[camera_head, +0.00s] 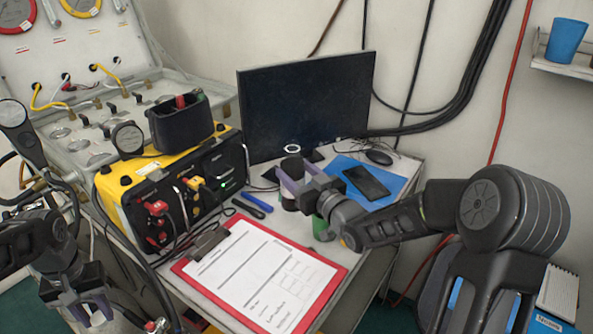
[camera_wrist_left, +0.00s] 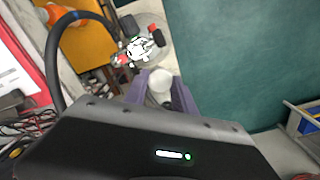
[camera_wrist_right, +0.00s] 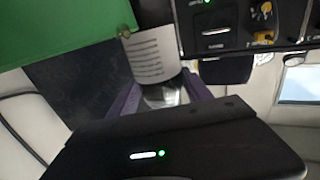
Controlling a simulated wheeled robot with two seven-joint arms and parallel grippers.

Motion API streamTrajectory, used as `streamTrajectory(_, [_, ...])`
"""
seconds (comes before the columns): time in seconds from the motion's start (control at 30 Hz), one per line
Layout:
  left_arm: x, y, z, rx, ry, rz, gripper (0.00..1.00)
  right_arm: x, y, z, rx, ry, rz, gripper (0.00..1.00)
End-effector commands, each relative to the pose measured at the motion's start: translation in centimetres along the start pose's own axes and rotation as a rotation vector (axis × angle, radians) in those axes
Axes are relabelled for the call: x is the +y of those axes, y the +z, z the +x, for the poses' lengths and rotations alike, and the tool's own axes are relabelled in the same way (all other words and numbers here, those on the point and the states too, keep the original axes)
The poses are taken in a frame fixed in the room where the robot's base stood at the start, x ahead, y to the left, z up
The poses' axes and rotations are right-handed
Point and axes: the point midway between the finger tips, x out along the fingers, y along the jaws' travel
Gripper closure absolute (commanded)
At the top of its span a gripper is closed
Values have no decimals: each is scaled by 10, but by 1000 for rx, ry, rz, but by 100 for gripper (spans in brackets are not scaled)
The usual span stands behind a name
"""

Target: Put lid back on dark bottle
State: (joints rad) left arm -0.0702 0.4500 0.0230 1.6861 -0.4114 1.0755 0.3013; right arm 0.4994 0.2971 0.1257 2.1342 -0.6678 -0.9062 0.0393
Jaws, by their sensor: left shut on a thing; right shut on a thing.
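The dark bottle (camera_head: 292,163) stands upright near the right side of the table, in front of the monitor, with a pale ring at its top. My right gripper (camera_head: 308,186) is shut around it. In the right wrist view, a printed white label (camera_wrist_right: 150,55) shows beyond the fingers; the bottle's mouth is not clear there. My left gripper (camera_head: 85,297) is low at the left, off the table's front-left edge, far from the bottle. It is shut on a small white round piece, seemingly the lid (camera_wrist_left: 160,84), between its fingers in the left wrist view.
A red clipboard (camera_head: 260,275) lies at the table's front, with blue and black pens (camera_head: 252,205) behind it. A yellow device (camera_head: 170,190) with cables stands between my grippers. The monitor (camera_head: 305,100), phone (camera_head: 366,182) and mouse (camera_head: 379,157) are at the back.

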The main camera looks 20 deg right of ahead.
Motion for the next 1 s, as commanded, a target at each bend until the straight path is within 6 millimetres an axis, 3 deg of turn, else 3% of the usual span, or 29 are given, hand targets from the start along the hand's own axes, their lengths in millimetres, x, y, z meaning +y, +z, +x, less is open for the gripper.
streamTrajectory(0.3, [0,0,-4,0,0,0,100,0,30,0,1,0,1,100])
streamTrajectory(0.87, [0,0,2,0,0,0,100,0,38,0,4,0,-1,100])
streamTrajectory(0.9, [0,0,0,0,0,0,100,0,38,0,-1,1,0,39])
streamTrajectory(1.0, [0,0,0,0,0,0,100,0,38,0,-1,1,0,31])
